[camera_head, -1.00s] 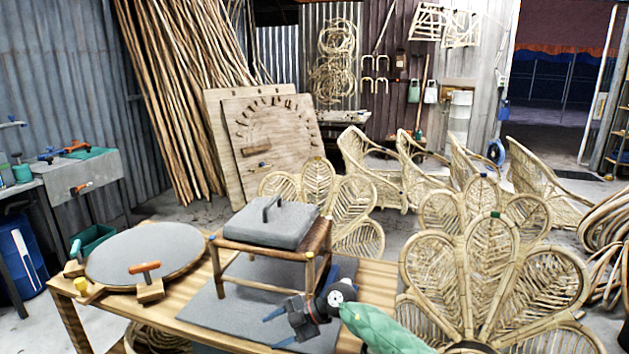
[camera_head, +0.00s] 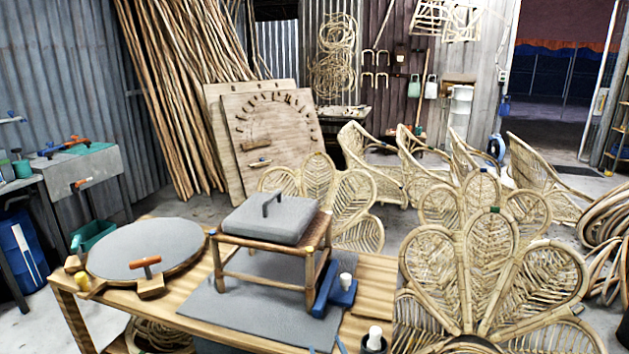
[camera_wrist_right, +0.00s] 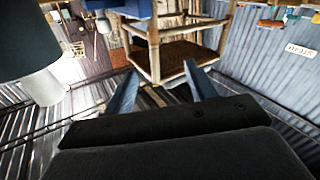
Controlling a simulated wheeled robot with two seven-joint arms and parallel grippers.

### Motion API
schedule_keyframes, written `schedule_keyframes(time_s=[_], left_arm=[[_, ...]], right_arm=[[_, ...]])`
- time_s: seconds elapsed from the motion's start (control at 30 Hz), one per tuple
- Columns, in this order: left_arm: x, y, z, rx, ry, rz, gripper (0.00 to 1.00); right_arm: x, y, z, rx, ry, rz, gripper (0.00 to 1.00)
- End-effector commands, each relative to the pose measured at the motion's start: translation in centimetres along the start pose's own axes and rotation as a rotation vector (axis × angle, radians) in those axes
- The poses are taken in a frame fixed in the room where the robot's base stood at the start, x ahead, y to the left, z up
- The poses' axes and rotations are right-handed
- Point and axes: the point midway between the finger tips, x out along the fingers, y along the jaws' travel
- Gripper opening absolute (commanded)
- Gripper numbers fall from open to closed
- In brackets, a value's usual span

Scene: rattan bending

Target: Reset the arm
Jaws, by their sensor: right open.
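The rest of that arm is out of the head view. A small rattan stool (camera_head: 262,282) with a grey cushion (camera_head: 265,222) and a dark handle stands on a grey mat (camera_head: 225,310). The stool's frame also shows beyond the fingers in the wrist view (camera_wrist_right: 180,50). My left gripper is not in view.
A round grey board (camera_head: 150,248) with clamps lies at left. Rattan chairs (camera_head: 495,265) crowd the right.

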Motion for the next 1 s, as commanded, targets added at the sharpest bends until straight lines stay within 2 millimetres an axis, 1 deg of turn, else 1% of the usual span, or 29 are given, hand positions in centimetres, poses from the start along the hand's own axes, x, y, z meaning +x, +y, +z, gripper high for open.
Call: schedule_keyframes(time_s=[0.03, 0.07, 0.1, 0.17, 0.2, 0.27, 0.3, 0.37, 0.4, 0.47, 0.5, 0.57, 0.6, 0.67, 0.7, 0.8, 0.9, 1.0], left_arm=[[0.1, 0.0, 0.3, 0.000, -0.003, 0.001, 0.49], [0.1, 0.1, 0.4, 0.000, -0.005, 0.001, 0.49], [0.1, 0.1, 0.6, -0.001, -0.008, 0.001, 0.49], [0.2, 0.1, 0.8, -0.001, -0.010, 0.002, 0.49], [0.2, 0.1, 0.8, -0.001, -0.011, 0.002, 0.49], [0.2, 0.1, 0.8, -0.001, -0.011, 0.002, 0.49], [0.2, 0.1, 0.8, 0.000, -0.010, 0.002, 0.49], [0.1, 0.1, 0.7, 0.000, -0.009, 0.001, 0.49], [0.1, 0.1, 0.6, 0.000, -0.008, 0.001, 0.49], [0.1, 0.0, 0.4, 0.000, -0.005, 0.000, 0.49], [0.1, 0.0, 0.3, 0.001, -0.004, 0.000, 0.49], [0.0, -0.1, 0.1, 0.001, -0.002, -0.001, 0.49], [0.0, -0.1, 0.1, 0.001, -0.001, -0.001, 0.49], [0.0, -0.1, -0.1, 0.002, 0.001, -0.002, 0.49], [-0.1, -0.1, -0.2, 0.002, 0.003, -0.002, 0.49], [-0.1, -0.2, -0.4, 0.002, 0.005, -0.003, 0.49], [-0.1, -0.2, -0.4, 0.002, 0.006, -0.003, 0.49], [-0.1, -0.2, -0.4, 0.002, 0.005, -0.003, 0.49]], right_arm=[[-1.7, 0.6, 2.2, 0.025, -0.082, 0.043, 0.56], [-2.6, 1.0, 3.4, 0.037, -0.131, 0.065, 0.56], [-3.9, 1.4, 5.1, 0.051, -0.199, 0.093, 0.56], [-6.0, 1.9, 7.5, 0.073, -0.301, 0.126, 0.56], [-7.6, 2.1, 9.1, 0.086, -0.371, 0.144, 0.56], [-10.2, 2.3, 11.4, 0.104, -0.479, 0.163, 0.56], [-12.0, 2.2, 12.9, 0.118, -0.551, 0.171, 0.56], [-14.9, 2.1, 15.1, 0.137, -0.665, 0.176, 0.56], [-17.0, 1.8, 16.4, 0.150, -0.739, 0.173, 0.56], [-20.2, 1.4, 18.3, 0.167, -0.851, 0.162, 0.56], [-22.4, 1.0, 19.3, 0.179, -0.924, 0.149, 0.56], [-25.7, 0.3, 20.7, 0.200, -1.031, 0.123, 0.56], [-27.9, -0.2, 21.5, 0.212, -1.099, 0.102, 0.56], [-31.1, -1.0, 22.3, 0.231, -1.192, 0.065, 0.56], [-33.0, -1.5, 22.7, 0.242, -1.249, 0.039, 0.56], [-37.0, -2.6, 23.2, 0.268, -1.360, -0.023, 0.56], [-39.6, -3.2, 23.4, 0.283, -1.429, -0.068, 0.56], [-40.8, -3.6, 23.3, 0.292, -1.462, -0.094, 0.56]])
